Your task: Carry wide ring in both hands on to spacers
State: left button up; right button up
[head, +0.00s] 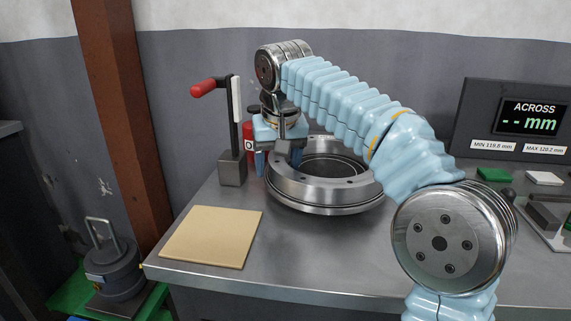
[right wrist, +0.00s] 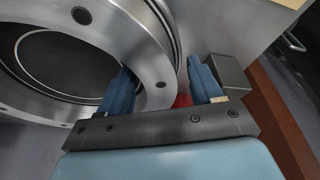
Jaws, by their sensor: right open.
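The wide ring (head: 325,190) is a bright metal ring with bolt holes in its top face, on the grey bench. It fills the upper left of the right wrist view (right wrist: 150,55); a dark round surface shows within its opening. My right gripper (head: 279,160) is open at the ring's far left edge. In the right wrist view its blue fingers (right wrist: 162,86) stand apart, one over the ring's face and the other outside its rim; I cannot tell whether either touches. My left gripper is not in view. I cannot make out the spacers.
A tan pad (head: 212,236) lies at the bench's front left. A stand with a red-handled lever (head: 232,168) rises left of the ring. A gauge display (head: 520,120), a green block (head: 493,174) and a white block (head: 543,178) are at right. My right arm crosses above the ring.

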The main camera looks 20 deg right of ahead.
jog(key=shift+c, duration=0.3)
grip_shut()
dwell(1.2)
